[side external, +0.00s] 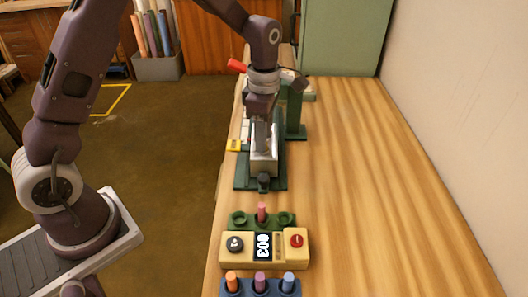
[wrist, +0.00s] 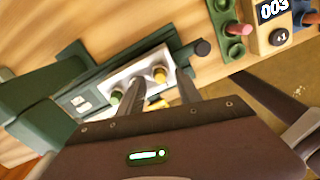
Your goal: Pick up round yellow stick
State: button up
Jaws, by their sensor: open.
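The round yellow stick (wrist: 160,75) stands in a white tray in the wrist view, seen from above. A green stick (wrist: 115,97) stands in the same white tray (wrist: 128,76), to its left. My gripper (wrist: 161,82) is open, and its two fingers appear on either side of the yellow stick, with nothing held. I cannot tell how far the fingertips are above it. In the side external view my gripper (side external: 263,132) is over the white tray (side external: 263,165), and the yellow stick cannot be made out there.
A dark green base (side external: 240,184) carries the tray, with a green post (side external: 295,112) behind. The table's right side is clear.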

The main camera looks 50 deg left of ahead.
jog(key=shift+f, duration=0.7)
grip_shut()
jog(key=shift+r, duration=0.1)
notch_tip(320, 180, up, 10)
